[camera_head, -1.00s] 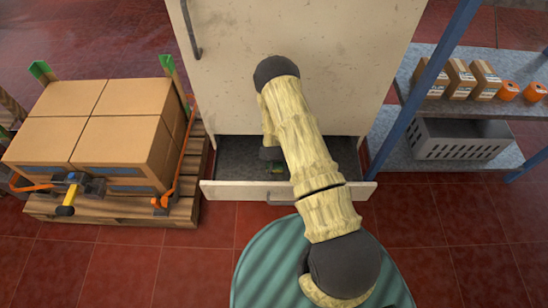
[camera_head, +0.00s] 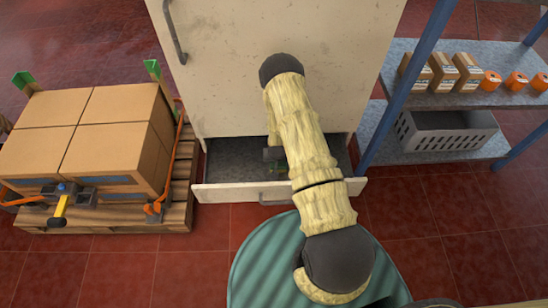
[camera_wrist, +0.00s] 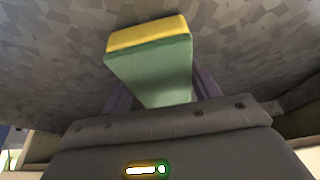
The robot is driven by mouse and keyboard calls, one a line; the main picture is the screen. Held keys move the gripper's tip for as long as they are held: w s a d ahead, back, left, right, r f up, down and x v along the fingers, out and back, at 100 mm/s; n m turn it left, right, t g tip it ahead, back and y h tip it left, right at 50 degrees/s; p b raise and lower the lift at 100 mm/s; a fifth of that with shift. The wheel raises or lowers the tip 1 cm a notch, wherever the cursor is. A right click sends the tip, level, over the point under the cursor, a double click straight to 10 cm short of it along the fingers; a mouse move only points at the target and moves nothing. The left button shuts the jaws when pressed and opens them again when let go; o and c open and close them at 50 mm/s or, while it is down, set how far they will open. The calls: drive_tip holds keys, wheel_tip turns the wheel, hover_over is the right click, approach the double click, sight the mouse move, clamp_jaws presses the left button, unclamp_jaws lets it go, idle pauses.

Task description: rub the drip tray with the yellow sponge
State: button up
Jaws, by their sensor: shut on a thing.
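The drip tray (camera_head: 225,193) is a shallow grey-floored tray with a pale front, pulled out at the foot of the off-white cabinet. My gripper (camera_wrist: 155,90) is shut on the yellow sponge (camera_wrist: 150,36), which has a yellow end and a green body in the wrist view. In the head view my gripper (camera_head: 274,155) is low inside the tray, partly hidden by my arm. The sponge is close over the grey speckled surface in the wrist view; I cannot tell whether it touches.
The off-white cabinet (camera_head: 235,75) rises behind the tray. Cardboard boxes (camera_head: 85,135) on a wooden pallet (camera_head: 170,215) stand at left. A blue-posted shelf (camera_head: 380,125) at right holds a grey crate (camera_head: 450,140), small boxes and orange items. Red tiled floor is open in front.

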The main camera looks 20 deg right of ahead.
drive_tip(key=shift+s+d+r, duration=0.1)
drive_tip(key=shift+s+d, duration=0.1)
drive_tip(key=shift+d, duration=0.55)
drive_tip(key=shift+s+d, duration=0.25)
drive_tip(key=shift+d, duration=0.6)
drive_tip(key=shift+s+d, duration=0.25)
drive_tip(key=shift+d, duration=0.55)
drive_tip(key=shift+s+d+p, duration=0.2)
drive_tip(key=shift+s+d, duration=0.05)
drive_tip(key=shift+d, duration=0.6)
drive_tip(key=shift+s+d+p, duration=0.15)
drive_tip(key=shift+s+d, duration=0.05)
drive_tip(key=shift+d, duration=0.6)
drive_tip(key=shift+r+p, duration=2.35)
drive_tip(key=shift+r, duration=0.6)
